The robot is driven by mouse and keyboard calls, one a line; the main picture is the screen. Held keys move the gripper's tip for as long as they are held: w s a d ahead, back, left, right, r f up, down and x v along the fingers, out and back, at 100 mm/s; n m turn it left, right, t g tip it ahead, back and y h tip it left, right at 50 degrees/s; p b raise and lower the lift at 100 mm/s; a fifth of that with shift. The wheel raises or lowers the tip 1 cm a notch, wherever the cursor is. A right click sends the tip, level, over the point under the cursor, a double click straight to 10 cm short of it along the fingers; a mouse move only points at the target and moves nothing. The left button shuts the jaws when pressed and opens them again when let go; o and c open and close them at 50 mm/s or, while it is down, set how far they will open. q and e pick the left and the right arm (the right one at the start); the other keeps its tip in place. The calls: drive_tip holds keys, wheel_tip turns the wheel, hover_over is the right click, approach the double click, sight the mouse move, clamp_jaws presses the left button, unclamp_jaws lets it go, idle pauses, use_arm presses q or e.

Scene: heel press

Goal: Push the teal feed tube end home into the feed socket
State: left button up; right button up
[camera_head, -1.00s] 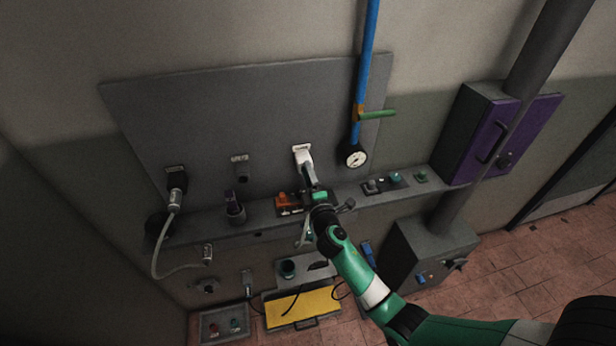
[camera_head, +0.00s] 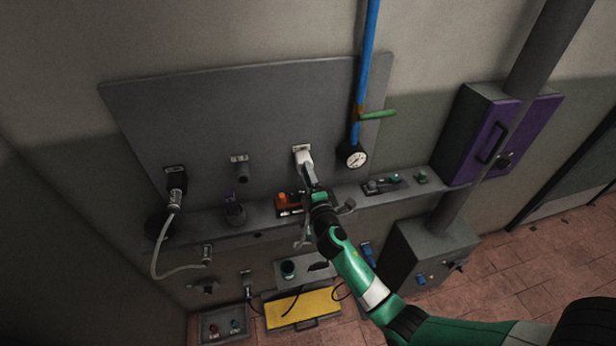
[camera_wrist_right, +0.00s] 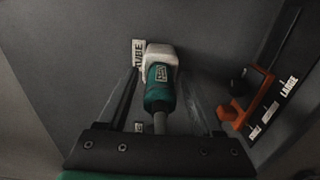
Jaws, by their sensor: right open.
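The teal feed tube end (camera_wrist_right: 160,92) shows in the right wrist view, with its front at the white feed socket (camera_wrist_right: 160,55). I cannot tell how deep it sits. A grey tube runs back from it toward my wrist. My right gripper (camera_wrist_right: 159,78) is open, with one dark finger on each side of the teal end and gaps visible. In the head view the white socket (camera_head: 301,155) is on the grey panel, and my right gripper (camera_head: 311,178) is just below it, hiding the teal end. My left gripper is not in view.
An orange item (camera_head: 283,198) lies on the shelf (camera_head: 265,220) left of my gripper; it also shows in the right wrist view (camera_wrist_right: 232,112). A grey hose (camera_head: 161,245) hangs at the left.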

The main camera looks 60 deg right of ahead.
clamp_jaws()
idle(1.4)
drive_tip(key=p+v, duration=0.1)
drive_tip(key=v, duration=0.5)
idle(1.0)
drive_tip(key=w+a+b, duration=0.8)
drive_tip(key=w+a, duration=0.5)
drive_tip(key=a, duration=0.1)
drive_tip(key=shift+b, duration=0.35)
idle(1.3)
